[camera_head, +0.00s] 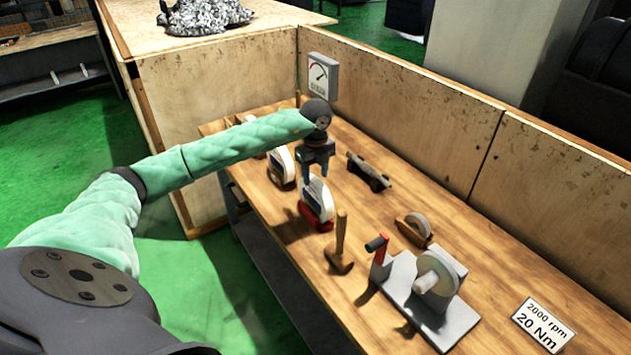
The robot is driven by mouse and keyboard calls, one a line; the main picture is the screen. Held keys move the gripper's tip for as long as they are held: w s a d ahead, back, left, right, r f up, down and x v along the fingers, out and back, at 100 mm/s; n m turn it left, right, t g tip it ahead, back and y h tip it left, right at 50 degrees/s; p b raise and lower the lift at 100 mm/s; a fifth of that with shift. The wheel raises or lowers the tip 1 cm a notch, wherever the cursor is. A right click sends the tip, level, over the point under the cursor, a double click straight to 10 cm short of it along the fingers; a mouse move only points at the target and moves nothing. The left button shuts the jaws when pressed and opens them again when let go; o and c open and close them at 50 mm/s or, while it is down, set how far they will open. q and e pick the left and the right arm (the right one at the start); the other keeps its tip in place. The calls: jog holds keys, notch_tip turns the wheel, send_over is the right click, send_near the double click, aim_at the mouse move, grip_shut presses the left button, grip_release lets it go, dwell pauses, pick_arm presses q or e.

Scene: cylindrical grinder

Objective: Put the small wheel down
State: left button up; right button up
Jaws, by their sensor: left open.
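My left gripper (316,168) points down over the bench, with its two fingers apart. It is right at the top of a white wheel (317,194) in a red holder (314,216); I cannot tell whether it touches the wheel. Another white wheel (281,162) stands in a holder to the left. A smaller grey wheel (416,223) sits in a low brown holder to the right. A grey wheel (437,271) is mounted on the grinder (423,301), which has a red and black handle. I cannot tell which is the small wheel. My right gripper is out of view.
A wooden mallet (340,245) stands in front of the red holder. A dark metal tool (368,172) lies behind. Plywood walls (400,110) bound the bench's back and left, with a gauge (320,77) in the corner. A sign (543,325) lies at the front right.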

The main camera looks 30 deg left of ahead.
pick_arm(q)
notch_tip(320, 180, up, 6)
jog(key=shift+f+p, duration=0.2)
jog(key=shift+p, duration=0.4)
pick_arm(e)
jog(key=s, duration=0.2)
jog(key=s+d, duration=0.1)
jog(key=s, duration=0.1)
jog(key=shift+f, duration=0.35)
pick_arm(q)
jog(key=shift+f, duration=0.1)
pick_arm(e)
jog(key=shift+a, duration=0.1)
